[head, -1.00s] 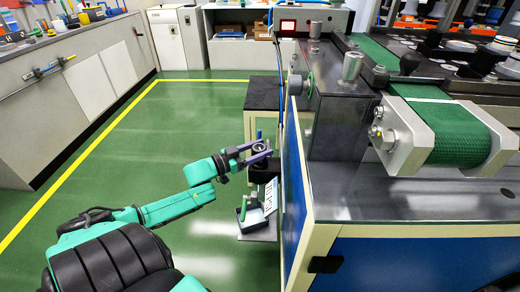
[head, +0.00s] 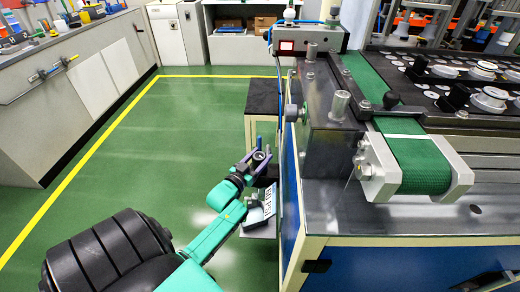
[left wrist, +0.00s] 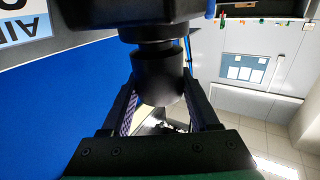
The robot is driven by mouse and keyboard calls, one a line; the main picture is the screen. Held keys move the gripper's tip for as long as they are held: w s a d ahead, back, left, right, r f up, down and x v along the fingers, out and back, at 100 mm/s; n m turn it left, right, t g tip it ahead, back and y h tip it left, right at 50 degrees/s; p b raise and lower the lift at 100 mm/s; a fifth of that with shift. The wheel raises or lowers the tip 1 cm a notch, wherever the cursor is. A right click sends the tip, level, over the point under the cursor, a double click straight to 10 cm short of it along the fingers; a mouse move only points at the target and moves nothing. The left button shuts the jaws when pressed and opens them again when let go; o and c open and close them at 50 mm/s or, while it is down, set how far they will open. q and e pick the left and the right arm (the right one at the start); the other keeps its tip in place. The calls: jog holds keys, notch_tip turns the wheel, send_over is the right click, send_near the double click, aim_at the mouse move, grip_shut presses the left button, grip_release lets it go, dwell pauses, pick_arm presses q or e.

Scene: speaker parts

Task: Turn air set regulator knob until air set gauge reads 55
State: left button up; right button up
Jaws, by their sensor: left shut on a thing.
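The black regulator knob (left wrist: 158,76) hangs below a wider dark body (left wrist: 140,12) in the left wrist view, between the two fingers of my left gripper (left wrist: 160,112). The fingers are shut on the knob from both sides. In the head view my left gripper (head: 257,158) is at the air set unit beside the blue-sided machine, around a dark round part with a pale ring. The knob is hard to make out there. I cannot identify the gauge face or read its value. My right gripper is not in view.
A white label plate (head: 268,202) stands just below my left gripper, close to the machine's blue side (head: 289,215). A green conveyor belt (head: 415,165) juts out on the machine's top. A dark stand (head: 262,97) is behind. The green floor (head: 150,160) to the left is clear.

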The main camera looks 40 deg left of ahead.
pick_arm(q)
jog(key=shift+n+g+y+p, duration=0.4)
jog(key=shift+n+y, duration=0.4)
jog(key=shift+y, duration=0.5)
jog(key=shift+f, duration=0.1)
jog(key=o, duration=1.4)
jog(key=shift+c, duration=0.2)
jog(key=p+v, duration=0.1)
jog(key=v, duration=1.3)
jog(key=shift+s, duration=0.3)
jog(key=shift+d+f, duration=0.1)
